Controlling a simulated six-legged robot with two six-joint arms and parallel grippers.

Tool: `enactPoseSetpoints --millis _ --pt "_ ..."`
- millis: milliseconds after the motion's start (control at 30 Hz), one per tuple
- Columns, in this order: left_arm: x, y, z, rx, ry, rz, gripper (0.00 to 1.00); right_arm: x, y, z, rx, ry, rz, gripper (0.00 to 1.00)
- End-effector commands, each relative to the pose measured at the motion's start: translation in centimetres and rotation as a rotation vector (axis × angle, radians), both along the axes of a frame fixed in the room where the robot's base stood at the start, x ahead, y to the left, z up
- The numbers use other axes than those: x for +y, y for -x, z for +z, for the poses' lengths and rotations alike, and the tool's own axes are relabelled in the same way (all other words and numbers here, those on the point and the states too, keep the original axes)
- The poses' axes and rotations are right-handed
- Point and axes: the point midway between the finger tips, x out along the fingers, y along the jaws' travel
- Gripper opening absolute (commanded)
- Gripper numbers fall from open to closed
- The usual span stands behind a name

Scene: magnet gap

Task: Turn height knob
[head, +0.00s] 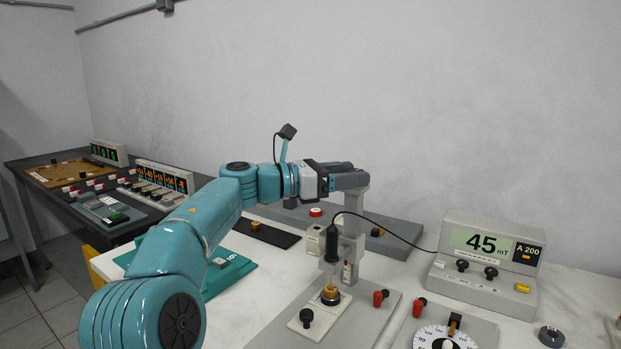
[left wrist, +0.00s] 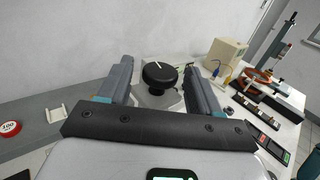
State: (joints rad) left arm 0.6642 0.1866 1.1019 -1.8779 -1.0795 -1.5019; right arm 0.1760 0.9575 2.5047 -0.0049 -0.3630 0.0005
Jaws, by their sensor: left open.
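A black round knob with a white line (left wrist: 158,75) sits between the two fingers of my left gripper (left wrist: 160,68) in the left wrist view. The gripper is open, one finger on each side of the knob, with a visible gap on both sides. In the head view my left gripper (head: 352,174) is at the top of the grey stand post (head: 352,212), and the knob is hidden there. The stand carries a black probe (head: 332,243) above a brass piece (head: 330,295) on the grey base (head: 362,315). My right gripper is not in view.
A meter reading 45 mT (head: 484,256) stands to the right, with a black cable running from it to the probe. A dark side table (head: 38,172) with displays is at the far left.

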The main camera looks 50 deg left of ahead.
Motion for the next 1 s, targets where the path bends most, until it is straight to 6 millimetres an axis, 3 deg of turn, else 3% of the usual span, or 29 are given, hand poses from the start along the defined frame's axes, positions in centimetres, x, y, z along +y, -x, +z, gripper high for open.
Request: enactPoseSetpoints --millis 300,500,700,1000 --pt "3.2 7.9 0.0 0.001 -0.001 0.008 0.64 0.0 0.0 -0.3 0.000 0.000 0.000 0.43" --pt "4.6 11.7 0.0 0.001 0.000 0.005 0.64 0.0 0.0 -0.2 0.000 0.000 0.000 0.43" --pt "5.1 13.4 0.0 -0.001 0.001 0.001 0.64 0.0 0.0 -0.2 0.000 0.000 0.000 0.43" --pt "5.2 13.5 0.0 -0.001 0.000 -0.001 0.64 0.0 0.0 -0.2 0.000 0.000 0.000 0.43"
